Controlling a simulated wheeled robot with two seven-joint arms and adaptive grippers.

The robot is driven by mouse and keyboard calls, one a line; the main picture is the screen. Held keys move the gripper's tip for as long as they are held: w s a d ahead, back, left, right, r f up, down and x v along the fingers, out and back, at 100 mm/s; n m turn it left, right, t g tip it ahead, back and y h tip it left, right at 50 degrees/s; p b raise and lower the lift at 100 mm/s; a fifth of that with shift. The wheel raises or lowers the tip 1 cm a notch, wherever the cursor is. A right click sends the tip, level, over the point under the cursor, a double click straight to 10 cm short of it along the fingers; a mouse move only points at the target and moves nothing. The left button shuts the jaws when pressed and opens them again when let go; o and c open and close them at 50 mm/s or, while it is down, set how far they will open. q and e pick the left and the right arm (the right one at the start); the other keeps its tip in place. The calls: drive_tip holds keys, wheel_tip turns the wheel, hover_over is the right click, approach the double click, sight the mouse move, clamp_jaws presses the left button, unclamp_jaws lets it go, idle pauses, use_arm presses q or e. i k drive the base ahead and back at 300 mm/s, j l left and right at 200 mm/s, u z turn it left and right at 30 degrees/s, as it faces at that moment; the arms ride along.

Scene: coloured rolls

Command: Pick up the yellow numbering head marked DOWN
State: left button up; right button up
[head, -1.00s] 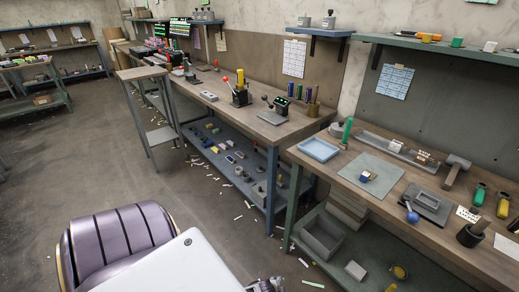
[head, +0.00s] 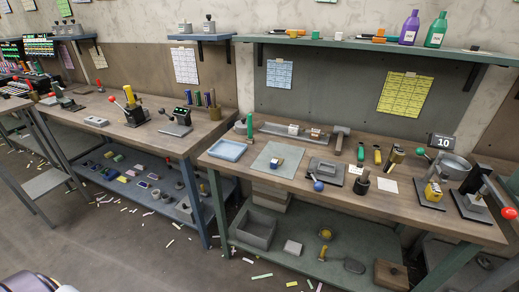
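No marking DOWN can be read on anything in view, so I cannot tell which thing is the numbering head. A yellow piece (head: 433,192) stands on a dark base at the right of the near workbench. A small yellow, white and blue block (head: 276,162) sits on the grey-green mat (head: 290,151) on the same bench. A round yellow piece (head: 325,235) is on the shelf below. Neither gripper is in view.
Paper scraps litter the floor; a second bench (head: 150,132) stands left.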

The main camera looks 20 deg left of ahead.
sight(433, 192)
drive_tip(key=l+u, duration=0.2)
drive_tip(key=l, duration=0.4)
drive_tip(key=l+u, duration=0.2)
drive_tip(key=l, duration=0.4)
drive_tip(key=k+l+u, duration=0.15)
drive_tip(key=l, duration=0.45)
drive_tip(key=k+l+u, duration=0.2)
drive_tip(key=l, duration=0.4)
drive_tip(key=i, duration=0.1)
